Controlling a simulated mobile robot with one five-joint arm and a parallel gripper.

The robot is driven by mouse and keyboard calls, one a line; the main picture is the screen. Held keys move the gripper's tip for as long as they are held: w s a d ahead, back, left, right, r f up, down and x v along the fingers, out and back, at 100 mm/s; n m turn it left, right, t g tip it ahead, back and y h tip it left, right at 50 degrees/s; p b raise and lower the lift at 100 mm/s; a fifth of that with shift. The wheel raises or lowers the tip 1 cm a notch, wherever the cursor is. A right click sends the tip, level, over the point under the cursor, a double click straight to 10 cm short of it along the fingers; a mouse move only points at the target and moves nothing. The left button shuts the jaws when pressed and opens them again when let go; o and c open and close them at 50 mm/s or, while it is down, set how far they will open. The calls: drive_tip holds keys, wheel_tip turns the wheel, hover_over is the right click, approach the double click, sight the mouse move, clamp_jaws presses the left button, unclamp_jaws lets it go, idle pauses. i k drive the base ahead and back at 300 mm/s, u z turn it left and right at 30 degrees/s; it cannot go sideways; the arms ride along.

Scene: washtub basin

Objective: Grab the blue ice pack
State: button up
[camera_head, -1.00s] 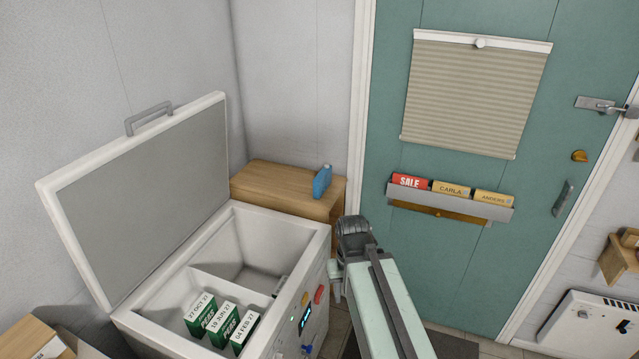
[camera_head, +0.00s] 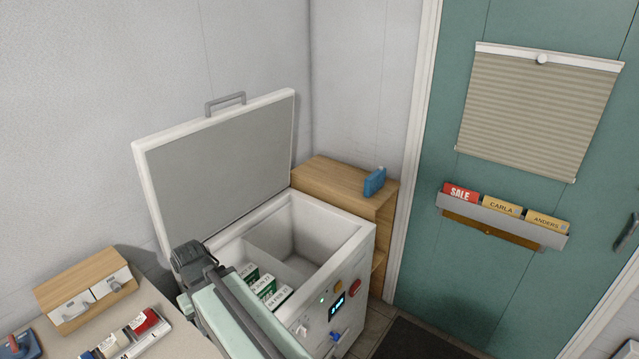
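The blue ice pack (camera_head: 375,182) stands upright on the wooden cabinet (camera_head: 335,178), near its right front edge. My gripper (camera_head: 188,262) is at the left, at the front left corner of the open chest freezer (camera_head: 352,222). It is well apart from the ice pack, which is to its right and farther back. The arm's own end hides the fingers, so I cannot tell whether they are open or shut.
The freezer lid (camera_head: 222,165) stands raised. Several green-and-white boxes (camera_head: 268,287) lie inside the freezer, partly behind my arm. A counter with a wooden drawer box (camera_head: 85,285) is at lower left. A teal door (camera_head: 450,130) is at right.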

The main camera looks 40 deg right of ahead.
sight(373, 182)
drive_tip(key=u, duration=2.75)
drive_tip(key=k, duration=2.7)
drive_tip(key=z, duration=1.25)
drive_tip(key=i, duration=0.5)
drive_tip(key=z, duration=0.1)
